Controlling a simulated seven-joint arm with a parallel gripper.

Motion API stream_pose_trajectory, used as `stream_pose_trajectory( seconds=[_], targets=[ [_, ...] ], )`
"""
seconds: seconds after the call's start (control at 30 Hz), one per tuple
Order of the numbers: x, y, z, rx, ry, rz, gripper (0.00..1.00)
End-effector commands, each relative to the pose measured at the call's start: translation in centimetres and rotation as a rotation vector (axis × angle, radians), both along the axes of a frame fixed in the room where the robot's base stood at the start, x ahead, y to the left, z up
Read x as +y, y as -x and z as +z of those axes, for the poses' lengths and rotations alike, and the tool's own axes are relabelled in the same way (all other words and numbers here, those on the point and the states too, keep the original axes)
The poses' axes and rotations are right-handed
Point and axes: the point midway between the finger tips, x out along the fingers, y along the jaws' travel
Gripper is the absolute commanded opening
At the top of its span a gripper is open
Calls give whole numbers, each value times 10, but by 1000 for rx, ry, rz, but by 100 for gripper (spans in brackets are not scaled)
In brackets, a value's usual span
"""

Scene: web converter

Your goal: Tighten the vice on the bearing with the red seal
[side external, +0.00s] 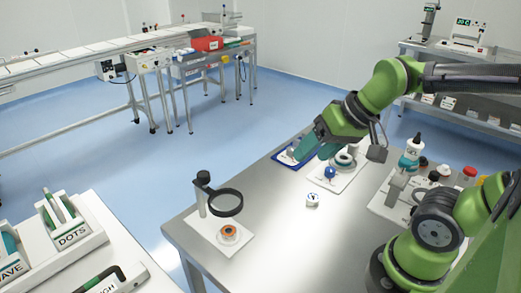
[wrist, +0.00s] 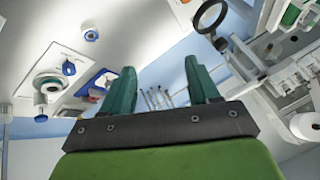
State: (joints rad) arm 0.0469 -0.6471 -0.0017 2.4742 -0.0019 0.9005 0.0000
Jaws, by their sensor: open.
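My gripper (side external: 304,146) has teal fingers and is over the blue-edged mat (side external: 281,159) at the table's far edge. In the wrist view the fingers of my gripper (wrist: 160,66) stand wide apart with nothing between them. A small pale fitting (side external: 291,152) sits on the mat, partly behind the fingers; I cannot tell whether it is the vice. Beside it, a white plate (side external: 346,182) carries a grey-and-white ring (side external: 344,160) and a blue knob (side external: 330,173). An orange-red ringed part (side external: 229,232) lies under the magnifier. No bearing with a red seal is clearly readable.
A magnifier on a stand (side external: 226,202) rises at the table's front left. A small white round part with blue marking (side external: 312,200) lies mid-table. A dropper bottle (side external: 411,150) and several capped containers crowd the right. The middle front of the table is clear.

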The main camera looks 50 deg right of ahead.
Motion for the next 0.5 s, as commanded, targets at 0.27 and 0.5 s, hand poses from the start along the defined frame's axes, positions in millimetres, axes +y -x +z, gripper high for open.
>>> stream_pose_trajectory(
  seconds=[0.27, 0.5],
  targets=[
    [-64, -85, -2, 198, 47, -79, 60],
    [-143, -156, -24, 372, 100, -61, 60]
  ],
)
